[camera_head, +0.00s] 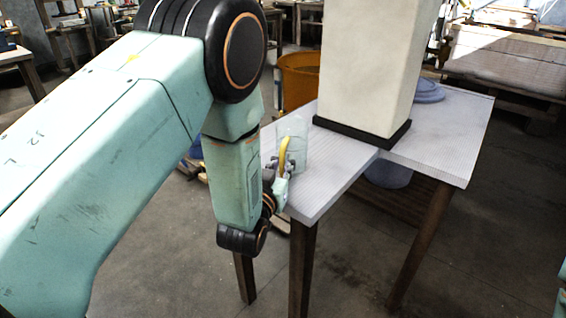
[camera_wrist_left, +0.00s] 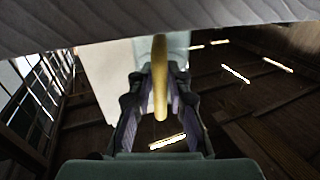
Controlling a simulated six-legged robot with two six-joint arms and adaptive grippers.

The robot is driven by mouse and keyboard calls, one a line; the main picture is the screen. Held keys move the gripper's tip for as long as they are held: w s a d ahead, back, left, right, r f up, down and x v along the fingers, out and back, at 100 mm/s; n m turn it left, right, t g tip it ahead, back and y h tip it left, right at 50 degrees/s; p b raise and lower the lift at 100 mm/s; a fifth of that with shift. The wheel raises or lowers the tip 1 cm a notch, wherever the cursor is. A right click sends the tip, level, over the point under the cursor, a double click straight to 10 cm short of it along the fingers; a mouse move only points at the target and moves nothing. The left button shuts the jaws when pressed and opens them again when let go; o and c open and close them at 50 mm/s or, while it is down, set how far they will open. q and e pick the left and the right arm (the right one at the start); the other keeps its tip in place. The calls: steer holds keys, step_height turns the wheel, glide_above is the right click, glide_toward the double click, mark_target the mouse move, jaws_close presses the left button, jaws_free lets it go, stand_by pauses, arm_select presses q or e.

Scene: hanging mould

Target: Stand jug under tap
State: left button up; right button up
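A clear, pale-green jug (camera_head: 297,132) with a yellow handle (camera_head: 286,154) stands upright on the white table (camera_head: 450,140), near its left corner. My left gripper (camera_head: 281,176) is at the handle side of the jug, low over the table edge. In the left wrist view, the yellow handle (camera_wrist_left: 160,85) lies between the two fingers of the left gripper (camera_wrist_left: 158,100). Gaps show on both sides of the handle, so the fingers look open around it. The jug body (camera_wrist_left: 175,48) is beyond the fingers. I see no tap. My right gripper is out of view.
A tall white block (camera_head: 368,60) on a black base (camera_head: 362,137) stands on the table, right of the jug. Blue round items (camera_head: 428,92) lie behind it. An orange tub (camera_head: 300,78) is behind the table. Bare table surface lies at the front right.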

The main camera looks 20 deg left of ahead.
arm_select(q)
steer(key=o, duration=0.3)
steer(key=shift+s+r, duration=0.1)
steer(key=shift+r, duration=0.1)
steer(key=shift+s, duration=0.15)
steer(key=s+p, duration=0.2)
steer(key=s, duration=1)
steer(key=s+a+f+g, duration=0.3)
steer(key=s+f+g, duration=1)
steer(key=s+f, duration=0.6)
step_height(320, 180, down, 2)
steer(key=shift+f, duration=0.25)
steer(key=shift+o, duration=0.4)
steer(key=s+f+g, duration=0.2)
steer(key=s+g, duration=0.3)
steer(key=s, duration=0.6)
steer(key=shift+d+h, duration=0.2)
steer(key=shift+h, duration=0.1)
steer(key=shift+w, duration=0.1)
